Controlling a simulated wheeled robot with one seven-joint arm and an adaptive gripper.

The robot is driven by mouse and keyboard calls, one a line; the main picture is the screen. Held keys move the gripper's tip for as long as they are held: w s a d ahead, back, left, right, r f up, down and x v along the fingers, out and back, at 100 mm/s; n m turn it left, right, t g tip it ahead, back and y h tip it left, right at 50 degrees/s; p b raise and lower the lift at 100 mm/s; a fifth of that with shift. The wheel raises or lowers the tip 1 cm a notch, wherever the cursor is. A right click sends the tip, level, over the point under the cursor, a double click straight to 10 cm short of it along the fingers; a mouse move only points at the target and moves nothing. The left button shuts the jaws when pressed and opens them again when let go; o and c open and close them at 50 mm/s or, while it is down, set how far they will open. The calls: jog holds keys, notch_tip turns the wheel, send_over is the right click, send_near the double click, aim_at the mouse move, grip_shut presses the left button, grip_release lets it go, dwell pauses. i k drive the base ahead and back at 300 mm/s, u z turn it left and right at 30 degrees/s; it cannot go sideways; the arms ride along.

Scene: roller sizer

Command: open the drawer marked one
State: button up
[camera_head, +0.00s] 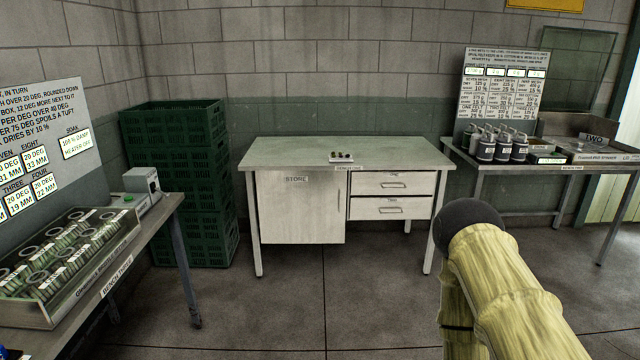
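A desk (290,153) stands against the back wall, with two drawers on its right side. The upper drawer (375,184) and the lower drawer (375,207) each have a metal handle, and both are shut. I cannot read a "one" mark on either drawer front. The left side of the desk has a door panel (300,215) labelled STORE, also shut. My arm, in a pale yellow cover with a dark rounded joint, shows at the lower right, in front of the desk's right side. My gripper is out of view.
Green crates (180,190) are stacked left of the desk. The floor (300,310) before the desk is clear.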

aim_at(375, 182)
jog(key=u, duration=0.25)
jog(key=i, duration=3.25)
jog(key=z, duration=0.65)
jog(key=i, duration=0.65)
jog(key=z, duration=0.05)
